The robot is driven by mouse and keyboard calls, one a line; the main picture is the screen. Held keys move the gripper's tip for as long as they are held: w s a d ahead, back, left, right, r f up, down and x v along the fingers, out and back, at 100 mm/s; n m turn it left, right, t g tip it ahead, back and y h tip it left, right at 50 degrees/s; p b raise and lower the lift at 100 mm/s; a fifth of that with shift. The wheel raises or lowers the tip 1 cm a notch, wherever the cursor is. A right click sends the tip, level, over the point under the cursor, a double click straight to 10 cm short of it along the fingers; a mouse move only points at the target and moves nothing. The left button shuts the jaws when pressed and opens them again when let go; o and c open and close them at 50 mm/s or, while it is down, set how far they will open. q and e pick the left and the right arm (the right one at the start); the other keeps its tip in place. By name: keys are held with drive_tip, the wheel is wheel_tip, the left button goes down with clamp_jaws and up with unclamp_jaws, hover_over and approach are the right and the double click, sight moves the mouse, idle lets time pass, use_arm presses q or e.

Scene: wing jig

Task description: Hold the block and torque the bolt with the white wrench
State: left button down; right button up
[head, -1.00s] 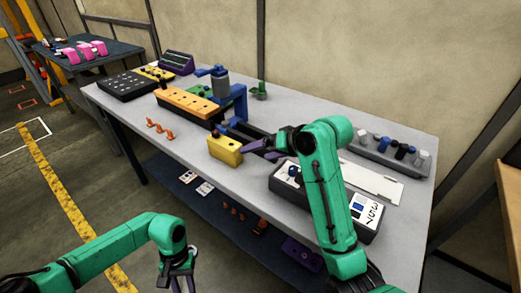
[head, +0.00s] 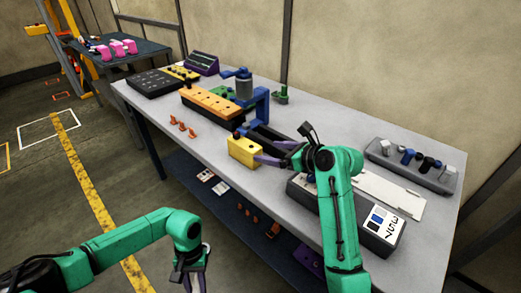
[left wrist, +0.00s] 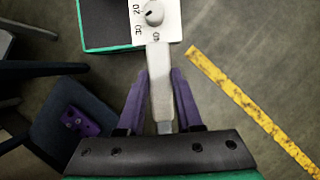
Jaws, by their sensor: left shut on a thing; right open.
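A yellow block (head: 243,151) sits at the near edge of the workbench, beside a dark fixture, with a small dark knob (head: 237,135) on top; I cannot tell if that is the bolt. My right gripper (head: 270,160) is open, its purple fingers reaching the block's right side; I cannot tell if they touch it. My left gripper (head: 193,281) hangs low in front of the bench, partly cut off by the frame. In the left wrist view its purple fingers (left wrist: 160,100) are shut on the white wrench (left wrist: 161,70), whose end beyond the fingers meets a white dial face.
The grey bench (head: 325,130) holds an orange bar (head: 210,106), a blue stand (head: 262,105), a dark box with a white label (head: 378,230) and a grey tray (head: 415,165) of small parts. Orange hooks (head: 182,127) lie near the front edge.

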sight(257, 150)
drive_tip(key=x, duration=0.9)
drive_tip(key=shift+d, duration=0.1)
clamp_jaws()
